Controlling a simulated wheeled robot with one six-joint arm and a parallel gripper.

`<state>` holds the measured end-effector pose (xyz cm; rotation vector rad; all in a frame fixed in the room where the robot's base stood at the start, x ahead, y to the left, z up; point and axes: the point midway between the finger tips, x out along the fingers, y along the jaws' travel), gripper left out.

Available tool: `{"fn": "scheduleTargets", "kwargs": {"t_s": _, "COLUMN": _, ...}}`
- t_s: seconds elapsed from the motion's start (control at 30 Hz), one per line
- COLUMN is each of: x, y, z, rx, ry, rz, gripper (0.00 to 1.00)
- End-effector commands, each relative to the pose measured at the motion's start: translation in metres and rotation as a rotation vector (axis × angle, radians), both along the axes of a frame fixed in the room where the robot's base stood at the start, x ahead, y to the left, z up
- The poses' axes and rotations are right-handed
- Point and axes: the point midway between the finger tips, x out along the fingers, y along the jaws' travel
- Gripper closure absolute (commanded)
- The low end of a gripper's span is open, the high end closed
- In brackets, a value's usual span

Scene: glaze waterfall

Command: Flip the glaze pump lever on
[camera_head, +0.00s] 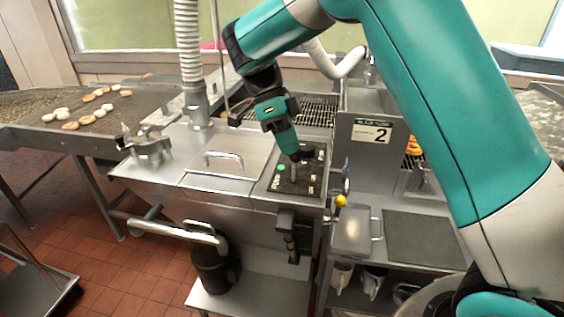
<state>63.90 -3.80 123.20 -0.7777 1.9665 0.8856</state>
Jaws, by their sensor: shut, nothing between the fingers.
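A dark control panel (299,185) is set in the top of the steel glazing machine (222,165), with a green button (281,167) and several small pale marks or controls. A thin grey bar, perhaps the pump lever (291,177), shows on the panel just below my gripper. My gripper (299,158) points down over the panel, shut and empty. I cannot tell whether it touches the bar, or which way the lever is set. The gripper hides part of the panel's upper half.
A mesh conveyor with doughnuts (88,108) runs at the left. A ribbed hose (188,55) rises behind the machine. A yellow knob (341,200) and a lidded steel pan (352,232) sit lower right.

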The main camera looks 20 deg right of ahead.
Motion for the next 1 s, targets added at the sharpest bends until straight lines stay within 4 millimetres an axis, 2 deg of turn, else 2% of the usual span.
{"fn": "scheduleTargets", "kwargs": {"t_s": 0.1, "x": 0.005, "y": -0.004, "z": 0.0, "rx": 0.038, "ry": 0.054, "rz": 0.0, "gripper": 1.0}}
{"fn": "scheduleTargets", "kwargs": {"t_s": 0.37, "x": 0.004, "y": -0.003, "z": 0.0, "rx": 0.034, "ry": 0.048, "rz": 0.001, "gripper": 1.0}}
{"fn": "scheduleTargets", "kwargs": {"t_s": 0.73, "x": 0.004, "y": -0.003, "z": 0.016, "rx": 0.033, "ry": 0.047, "rz": 0.002, "gripper": 1.0}}
{"fn": "scheduleTargets", "kwargs": {"t_s": 1.0, "x": 0.004, "y": -0.003, "z": 0.015, "rx": 0.033, "ry": 0.046, "rz": 0.001, "gripper": 1.0}}
